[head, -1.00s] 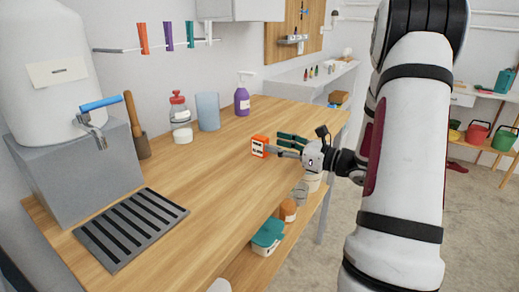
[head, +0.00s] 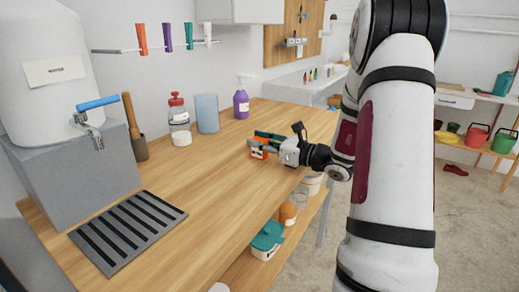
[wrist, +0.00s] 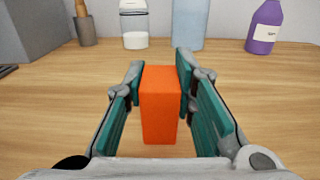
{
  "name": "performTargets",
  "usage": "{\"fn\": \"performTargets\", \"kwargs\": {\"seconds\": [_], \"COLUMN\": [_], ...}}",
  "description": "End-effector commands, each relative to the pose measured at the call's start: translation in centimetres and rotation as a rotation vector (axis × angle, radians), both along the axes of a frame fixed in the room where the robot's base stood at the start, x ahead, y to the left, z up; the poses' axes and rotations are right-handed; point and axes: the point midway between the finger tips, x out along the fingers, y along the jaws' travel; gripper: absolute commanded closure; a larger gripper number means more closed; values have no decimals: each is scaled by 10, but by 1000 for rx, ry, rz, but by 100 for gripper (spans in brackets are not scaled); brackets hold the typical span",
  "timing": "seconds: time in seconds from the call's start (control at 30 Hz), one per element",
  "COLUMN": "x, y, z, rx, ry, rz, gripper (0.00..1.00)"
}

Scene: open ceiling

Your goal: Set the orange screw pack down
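The orange screw pack (wrist: 160,105) is upright between the fingers in the wrist view, with a finger against each side. In the head view the pack (head: 258,153) shows at the fingertips over the right part of the wooden bench, partly covered by the near finger. My gripper (wrist: 159,85), with teal finger pads, looks shut on it. The gripper also shows in the head view (head: 264,145), reaching in from the right. I cannot tell whether the pack's underside touches the bench top (head: 185,195).
A purple pump bottle (head: 241,102), a blue cup (head: 207,113) and a red-topped jar (head: 179,115) stand along the wall. A slotted grey tray (head: 128,230) lies at the near left, by the white water tank (head: 45,85). The middle of the bench is clear.

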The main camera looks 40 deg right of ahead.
Motion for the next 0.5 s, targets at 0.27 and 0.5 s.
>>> {"fn": "performTargets", "kwargs": {"seconds": [0.27, 0.5], "x": [0, 0], "y": [0, 0], "z": [0, 5], "rx": [0, -1], "ry": [0, 0], "rz": [0, 0], "gripper": [100, 100]}}
